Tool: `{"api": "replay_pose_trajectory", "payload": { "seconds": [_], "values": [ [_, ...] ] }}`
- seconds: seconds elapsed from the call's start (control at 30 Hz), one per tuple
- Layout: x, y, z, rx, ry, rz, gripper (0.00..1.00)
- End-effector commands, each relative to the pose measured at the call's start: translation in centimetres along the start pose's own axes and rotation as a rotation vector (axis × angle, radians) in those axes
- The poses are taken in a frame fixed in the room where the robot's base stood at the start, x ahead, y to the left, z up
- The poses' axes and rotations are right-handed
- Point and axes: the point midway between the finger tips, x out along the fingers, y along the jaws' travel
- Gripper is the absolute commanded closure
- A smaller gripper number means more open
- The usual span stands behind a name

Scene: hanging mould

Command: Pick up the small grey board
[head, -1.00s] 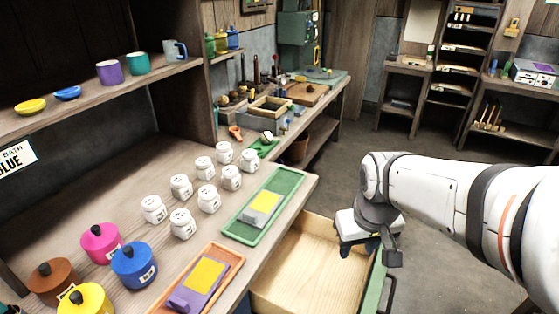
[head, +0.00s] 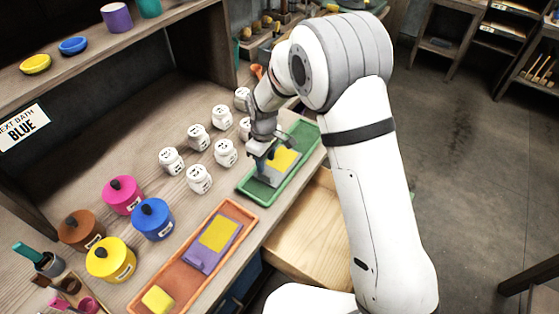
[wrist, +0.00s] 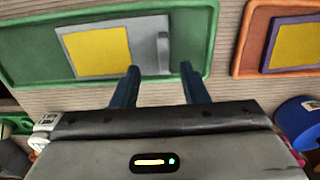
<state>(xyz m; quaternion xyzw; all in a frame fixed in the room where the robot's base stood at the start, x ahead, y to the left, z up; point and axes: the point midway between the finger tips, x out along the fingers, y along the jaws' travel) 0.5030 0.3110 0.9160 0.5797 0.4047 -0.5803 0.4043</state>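The small grey board (head: 269,180) has a yellow rectangle on its face and lies in a green tray (head: 247,187). It also shows in the wrist view (wrist: 145,33), with a raised grey strip at its right end. My gripper (head: 262,158) is over the tray at the board's near grey end. In the wrist view my gripper's two dark blue fingers (wrist: 160,86) are apart with nothing between them. Their tips point toward the board's lower edge. I cannot tell whether they touch it.
An orange tray (head: 150,291) beside the green one holds a purple board (head: 211,261) and a yellow block (head: 157,299). Several white jars (head: 199,179) stand behind the green tray. Coloured pots (head: 153,219) stand at left. An open drawer (head: 310,240) juts out below the bench edge.

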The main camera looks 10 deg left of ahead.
Motion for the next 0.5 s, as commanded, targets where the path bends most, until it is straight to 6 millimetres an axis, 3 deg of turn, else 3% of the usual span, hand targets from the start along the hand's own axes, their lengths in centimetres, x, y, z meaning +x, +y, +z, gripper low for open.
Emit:
{"api": "replay_pose_trajectory", "payload": {
  "seconds": [0.5],
  "values": [
    [6.1,-0.3,0.0,0.011,-0.002,-0.002,0.6]
  ]
}}
